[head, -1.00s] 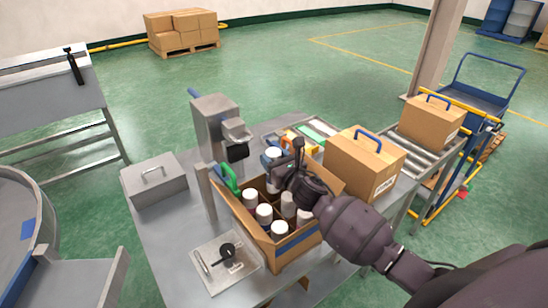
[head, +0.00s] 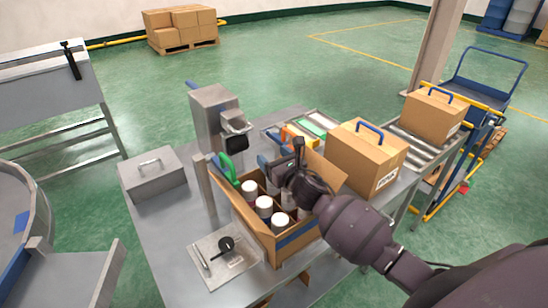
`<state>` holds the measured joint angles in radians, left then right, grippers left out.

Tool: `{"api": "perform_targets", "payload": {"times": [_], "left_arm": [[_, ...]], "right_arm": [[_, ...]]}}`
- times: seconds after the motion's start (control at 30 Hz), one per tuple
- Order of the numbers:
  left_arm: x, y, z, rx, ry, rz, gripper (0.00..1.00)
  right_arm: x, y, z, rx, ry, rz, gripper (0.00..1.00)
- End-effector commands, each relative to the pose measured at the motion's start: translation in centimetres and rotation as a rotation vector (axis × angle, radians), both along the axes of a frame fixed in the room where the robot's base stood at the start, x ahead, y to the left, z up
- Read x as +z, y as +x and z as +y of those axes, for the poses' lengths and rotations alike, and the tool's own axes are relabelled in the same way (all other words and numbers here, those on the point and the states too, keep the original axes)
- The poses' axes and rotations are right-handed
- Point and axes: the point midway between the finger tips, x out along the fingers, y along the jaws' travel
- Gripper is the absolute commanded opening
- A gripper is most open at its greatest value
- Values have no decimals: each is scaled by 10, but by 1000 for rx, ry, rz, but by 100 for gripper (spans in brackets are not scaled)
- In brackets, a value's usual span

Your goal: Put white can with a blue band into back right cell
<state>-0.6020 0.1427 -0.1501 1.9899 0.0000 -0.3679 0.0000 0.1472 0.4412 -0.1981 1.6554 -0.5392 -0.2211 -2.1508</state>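My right gripper (head: 280,174) is over the back part of an open cardboard box (head: 292,243), its arm coming in from the right. Blue-grey surfaces show at its fingers. I cannot tell whether they are finger parts or the white can's blue band, or whether the fingers are open or shut. The white can with a blue band is not clearly visible; the gripper covers the back cells. White-topped cans stand in the box's left row, including a near one (head: 280,220). Another pale can (head: 288,197) shows below the gripper. My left gripper is not in view.
A grey crimping press (head: 213,115) stands behind the box. A closed carton (head: 362,158) stands close on the right.

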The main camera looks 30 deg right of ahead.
Motion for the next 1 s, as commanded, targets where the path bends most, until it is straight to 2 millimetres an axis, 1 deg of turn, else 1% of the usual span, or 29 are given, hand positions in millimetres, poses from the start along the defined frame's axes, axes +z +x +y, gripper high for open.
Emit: {"api": "perform_targets", "payload": {"times": [0.3,0.43,0.57,0.8,1.0], "left_arm": [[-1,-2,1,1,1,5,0],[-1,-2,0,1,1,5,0],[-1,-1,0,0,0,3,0],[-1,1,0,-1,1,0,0],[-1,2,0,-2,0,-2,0]], "right_arm": [[-1,-1,0,0,0,2,76],[-1,-8,-1,0,0,3,76],[-1,-26,-2,1,-1,2,76],[-2,-69,-5,0,0,3,76],[-1,-95,-7,0,0,2,76]]}}
